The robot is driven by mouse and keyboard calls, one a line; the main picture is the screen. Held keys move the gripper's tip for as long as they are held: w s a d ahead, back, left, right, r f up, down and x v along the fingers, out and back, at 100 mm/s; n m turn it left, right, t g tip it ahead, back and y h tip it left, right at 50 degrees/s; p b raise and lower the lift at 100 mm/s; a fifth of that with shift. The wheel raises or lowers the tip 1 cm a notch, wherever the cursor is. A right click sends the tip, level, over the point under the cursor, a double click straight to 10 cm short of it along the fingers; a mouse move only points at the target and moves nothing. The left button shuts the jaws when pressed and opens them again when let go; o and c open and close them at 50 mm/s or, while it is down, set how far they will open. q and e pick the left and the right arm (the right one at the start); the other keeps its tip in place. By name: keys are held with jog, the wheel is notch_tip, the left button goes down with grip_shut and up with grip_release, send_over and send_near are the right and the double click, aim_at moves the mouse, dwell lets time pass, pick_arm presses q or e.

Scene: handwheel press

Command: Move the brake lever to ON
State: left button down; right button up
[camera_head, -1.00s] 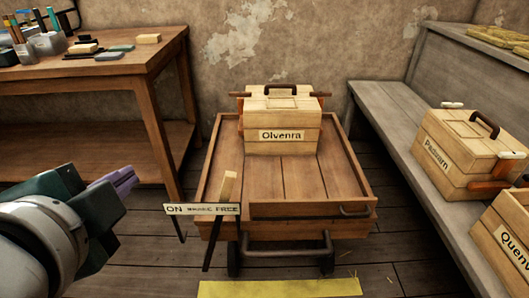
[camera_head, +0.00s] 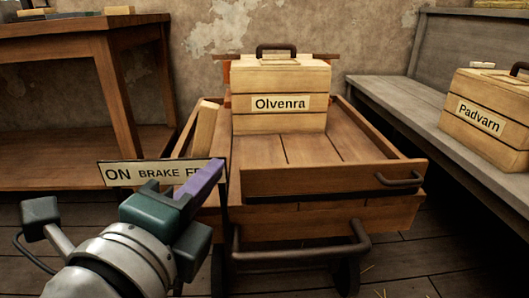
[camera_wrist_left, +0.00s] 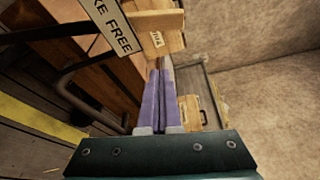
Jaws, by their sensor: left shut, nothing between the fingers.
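The brake lever's pale wooden handle (camera_head: 204,127) rises behind the sign plate (camera_head: 122,174), near its FREE end, on the cart's left front. The sign reads ON at its left; my gripper covers part of FREE. My left gripper (camera_head: 214,166), with purple fingers, is shut and empty in front of the sign's right end, just below the handle. I cannot tell whether it touches the lever. In the left wrist view the closed fingers (camera_wrist_left: 160,72) point past the sign (camera_wrist_left: 113,25). My right gripper is not in view.
The wooden cart (camera_head: 330,185) carries the Olvenra crate (camera_head: 279,85) and has a dark front bar (camera_head: 300,255). The Padvarn crate (camera_head: 482,112) sits on the bench (camera_head: 400,97) at right. A wooden table (camera_head: 60,25) stands at left. Floor shows between table and cart.

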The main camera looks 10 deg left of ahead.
pick_arm(q)
jog(key=shift+w+d+f+m, duration=0.2)
jog(key=shift+d+f+m, duration=0.1)
jog(key=shift+f, duration=0.25)
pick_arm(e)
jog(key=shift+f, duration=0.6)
pick_arm(q)
jog(key=w+a+b, duration=0.1)
jog(key=w+a, duration=0.2)
jog(key=w, duration=0.5)
jog(key=shift+w+a+r, duration=0.15)
jog(key=shift+w, duration=0.25)
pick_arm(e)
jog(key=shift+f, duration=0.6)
